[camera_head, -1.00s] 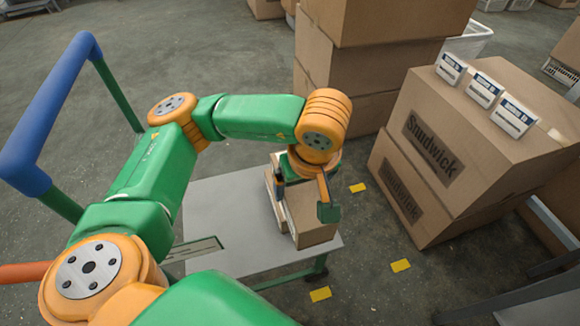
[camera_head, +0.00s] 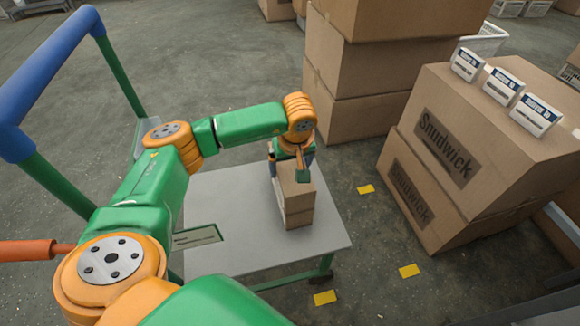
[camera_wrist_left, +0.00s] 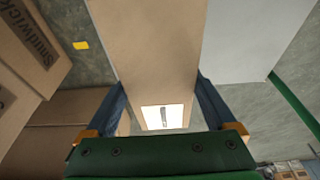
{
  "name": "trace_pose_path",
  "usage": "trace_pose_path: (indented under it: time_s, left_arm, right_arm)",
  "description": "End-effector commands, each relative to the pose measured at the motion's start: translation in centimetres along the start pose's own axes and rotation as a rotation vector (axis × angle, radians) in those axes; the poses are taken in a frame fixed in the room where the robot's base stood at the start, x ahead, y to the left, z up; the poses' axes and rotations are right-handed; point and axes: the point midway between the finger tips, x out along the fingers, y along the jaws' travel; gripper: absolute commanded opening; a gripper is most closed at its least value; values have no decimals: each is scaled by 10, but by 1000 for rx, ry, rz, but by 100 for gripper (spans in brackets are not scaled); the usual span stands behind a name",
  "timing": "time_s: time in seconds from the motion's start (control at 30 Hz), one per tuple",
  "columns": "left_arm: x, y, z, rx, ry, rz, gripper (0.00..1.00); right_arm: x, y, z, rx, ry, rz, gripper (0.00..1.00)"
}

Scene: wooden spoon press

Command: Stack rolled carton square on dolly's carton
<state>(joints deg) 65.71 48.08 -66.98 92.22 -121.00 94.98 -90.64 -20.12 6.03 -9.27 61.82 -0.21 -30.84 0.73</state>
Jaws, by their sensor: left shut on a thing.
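The dolly has a flat grey deck (camera_head: 225,255) and a blue and green push handle (camera_head: 50,75). A brown carton (camera_head: 299,218) sits on the deck. A second brown carton (camera_head: 297,196) is on top of it, its front edges looking roughly in line with the lower one. Any small gap between them cannot be told. My left gripper (camera_head: 291,172) is shut on the upper carton at its far part. In the left wrist view the carton (camera_wrist_left: 150,50), with a white label, is between the two fingers (camera_wrist_left: 162,100). My right gripper is not in view.
Large stacked Snudwick cartons (camera_head: 440,150) stand to the right, with small white boxes (camera_head: 500,85) on top. A tall carton stack (camera_head: 350,65) stands behind the dolly. Yellow floor marks (camera_head: 366,189) lie between.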

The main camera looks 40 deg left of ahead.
Motion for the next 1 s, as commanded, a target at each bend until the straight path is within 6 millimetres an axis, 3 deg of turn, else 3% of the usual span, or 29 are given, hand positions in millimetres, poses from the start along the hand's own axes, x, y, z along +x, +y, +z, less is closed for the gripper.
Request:
trace_pose_path:
  time_s: [0.07, 0.1, 0.13, 0.43, 0.8, 1.0]
  left_arm:
    - [2, 0, 1, 0, 0, 0, 12]
    - [3, 0, 1, 0, 0, 0, 92]
    - [2, 0, 1, 0, 0, 0, 100]
    - [-6, 0, -1, 0, 1, 2, 100]
    - [-103, 1, -1, 1, 3, 4, 100]
    - [-121, 0, 0, -1, 0, 1, 100]
  right_arm:
    - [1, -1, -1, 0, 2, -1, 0]
    - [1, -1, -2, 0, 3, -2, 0]
    - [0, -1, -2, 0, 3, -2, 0]
    - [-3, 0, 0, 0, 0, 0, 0]
    - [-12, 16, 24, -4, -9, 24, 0]
    - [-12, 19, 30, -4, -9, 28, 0]
